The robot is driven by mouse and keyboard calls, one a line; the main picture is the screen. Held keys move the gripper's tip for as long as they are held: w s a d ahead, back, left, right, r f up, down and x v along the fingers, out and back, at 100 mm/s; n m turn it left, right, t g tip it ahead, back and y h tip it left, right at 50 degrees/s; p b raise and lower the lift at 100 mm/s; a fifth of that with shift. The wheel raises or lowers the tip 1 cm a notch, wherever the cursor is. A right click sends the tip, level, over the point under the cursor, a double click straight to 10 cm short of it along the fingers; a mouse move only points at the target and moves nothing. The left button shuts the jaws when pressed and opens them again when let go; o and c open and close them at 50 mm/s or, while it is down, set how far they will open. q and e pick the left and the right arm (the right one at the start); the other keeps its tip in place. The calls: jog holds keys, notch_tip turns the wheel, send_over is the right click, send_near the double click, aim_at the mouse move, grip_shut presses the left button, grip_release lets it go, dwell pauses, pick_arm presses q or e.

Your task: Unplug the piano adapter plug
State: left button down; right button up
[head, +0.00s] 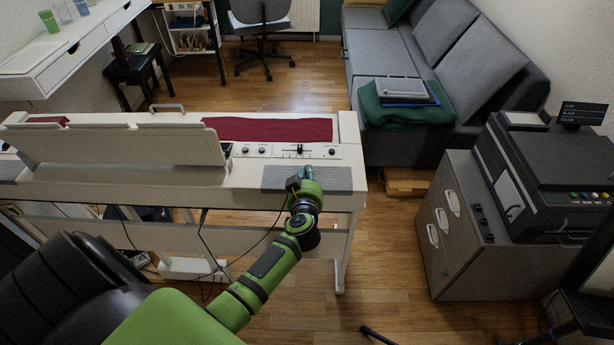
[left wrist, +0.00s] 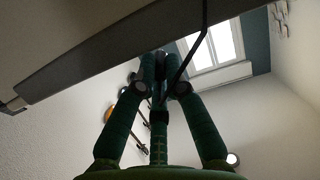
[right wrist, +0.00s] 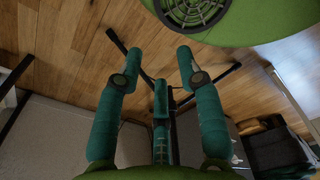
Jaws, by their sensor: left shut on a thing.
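The piano (head: 110,178) is a cream digital piano on a stand. My left gripper (head: 307,174) is at its front right end, by the grey panel. In the left wrist view the left fingers (left wrist: 161,66) are closed together beside the piano's dark edge (left wrist: 110,58). They are shut on a small dark piece, seemingly the adapter plug, mostly hidden between the fingertips. A black cable (left wrist: 189,58) runs up from there; in the head view a thin cable (head: 262,240) hangs from the gripper toward the floor. My right gripper (right wrist: 158,54) is open and empty, outside the head view.
A white power strip (head: 190,267) with cables lies on the floor under the piano. A black chair (head: 60,290) stands at the lower left. A grey cabinet (head: 470,245) with a printer (head: 560,160) is at the right. Wooden floor (head: 385,250) is clear between piano and cabinet.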

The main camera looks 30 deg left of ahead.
pick_arm(q)
jog(key=shift+f, duration=0.3)
jog(key=c, duration=1.2)
grip_release()
jog(key=shift+c, duration=0.2)
jog(key=shift+p+v, duration=0.5)
jog(key=shift+v, duration=0.25)
jog(key=p+v, duration=0.2)
jog(key=v, duration=0.1)
jog(key=shift+s+d+r, duration=0.1)
jog(key=shift+s+d, duration=0.05)
jog(key=shift+s, duration=0.15)
